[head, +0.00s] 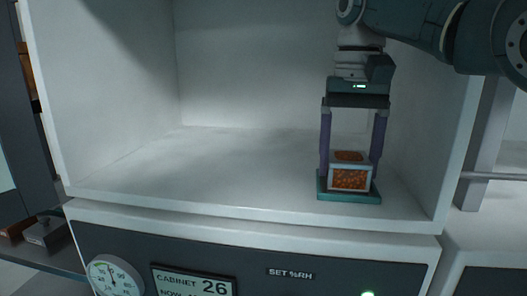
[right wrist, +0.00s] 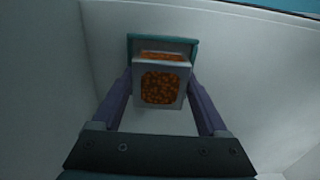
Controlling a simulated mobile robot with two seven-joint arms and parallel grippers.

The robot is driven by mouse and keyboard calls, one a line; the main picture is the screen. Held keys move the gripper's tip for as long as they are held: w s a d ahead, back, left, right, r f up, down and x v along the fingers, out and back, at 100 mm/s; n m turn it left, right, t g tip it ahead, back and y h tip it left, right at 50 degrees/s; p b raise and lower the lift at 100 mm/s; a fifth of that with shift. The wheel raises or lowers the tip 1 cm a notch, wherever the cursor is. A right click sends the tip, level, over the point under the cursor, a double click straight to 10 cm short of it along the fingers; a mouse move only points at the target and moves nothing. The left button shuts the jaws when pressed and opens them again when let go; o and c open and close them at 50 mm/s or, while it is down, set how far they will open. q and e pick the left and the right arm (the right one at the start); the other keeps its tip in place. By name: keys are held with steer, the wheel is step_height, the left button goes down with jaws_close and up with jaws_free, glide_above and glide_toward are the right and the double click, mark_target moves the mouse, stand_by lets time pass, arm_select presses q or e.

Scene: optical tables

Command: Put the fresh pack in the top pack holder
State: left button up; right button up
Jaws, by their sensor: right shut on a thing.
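The fresh pack (head: 349,179) is a small white-framed box with orange beads showing in its front and top. It is upright at the right front of the white cabinet's floor. A teal holder (head: 336,198) with a flat base lies under it; the pack sits within the holder's outline, but I cannot tell if it rests fully on it. My right gripper (head: 351,157) points down from above, its two purple fingers shut on the pack's sides. The right wrist view also shows the pack (right wrist: 161,88) between the fingers, with the teal holder (right wrist: 134,45) behind it. My left gripper is not in view.
The open cabinet (head: 250,207) is otherwise empty, with free floor to the left. Its side walls and front lip are close to the arm on the right. Below are a round dial (head: 113,277) and a display (head: 194,281) reading 26. Dark blocks (head: 44,231) lie at far left.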

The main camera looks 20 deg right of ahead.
steer(key=shift+f, duration=0.1)
steer(key=o, duration=1.6)
steer(key=shift+c, duration=0.2)
